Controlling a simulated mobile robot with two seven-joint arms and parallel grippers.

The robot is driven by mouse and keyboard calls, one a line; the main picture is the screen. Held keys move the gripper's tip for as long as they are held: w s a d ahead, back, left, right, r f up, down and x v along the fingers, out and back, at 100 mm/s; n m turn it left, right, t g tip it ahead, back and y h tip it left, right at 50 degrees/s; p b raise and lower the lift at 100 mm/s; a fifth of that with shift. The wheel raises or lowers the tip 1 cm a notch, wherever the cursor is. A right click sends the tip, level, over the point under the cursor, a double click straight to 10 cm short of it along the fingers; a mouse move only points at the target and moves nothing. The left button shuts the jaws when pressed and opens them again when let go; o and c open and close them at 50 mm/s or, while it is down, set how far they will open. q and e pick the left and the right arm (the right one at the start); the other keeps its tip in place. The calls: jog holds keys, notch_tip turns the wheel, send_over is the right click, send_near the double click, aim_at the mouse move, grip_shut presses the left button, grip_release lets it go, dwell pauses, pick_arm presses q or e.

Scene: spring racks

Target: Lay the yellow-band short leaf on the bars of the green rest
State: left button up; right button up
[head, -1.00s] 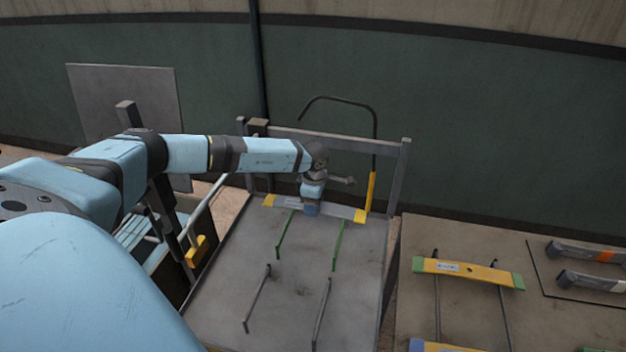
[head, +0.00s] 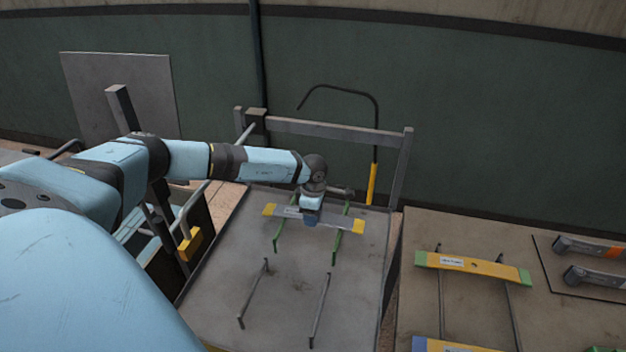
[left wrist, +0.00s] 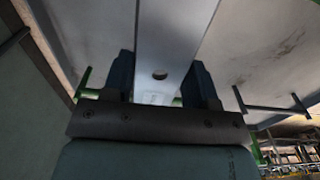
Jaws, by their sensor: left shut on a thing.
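The yellow-band short leaf (head: 338,221) is a grey strip with yellow ends and a white label. My left gripper (head: 311,216) is shut on its middle. In the left wrist view the leaf (left wrist: 172,40) passes between the two fingers (left wrist: 160,85). The green rest (head: 336,243) is a pair of green bars on the grey table. The leaf lies across both bars in the head view; whether it touches them I cannot tell. The green bars show only in small parts in the left wrist view. My right gripper is not in view.
Two plain grey bars (head: 320,310) stand nearer on the same table (head: 225,290). An upright frame (head: 330,131) and a bent rod with a yellow grip (head: 372,184) stand behind. On the right table, a yellow leaf with green ends (head: 475,266) lies on dark bars.

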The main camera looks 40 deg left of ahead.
pick_arm(q)
jog(key=shift+w+f+b, duration=0.15)
jog(key=shift+f+b, duration=0.15)
jog(key=shift+f, duration=0.2)
jog(key=o, duration=1.3)
jog(key=shift+r, duration=0.1)
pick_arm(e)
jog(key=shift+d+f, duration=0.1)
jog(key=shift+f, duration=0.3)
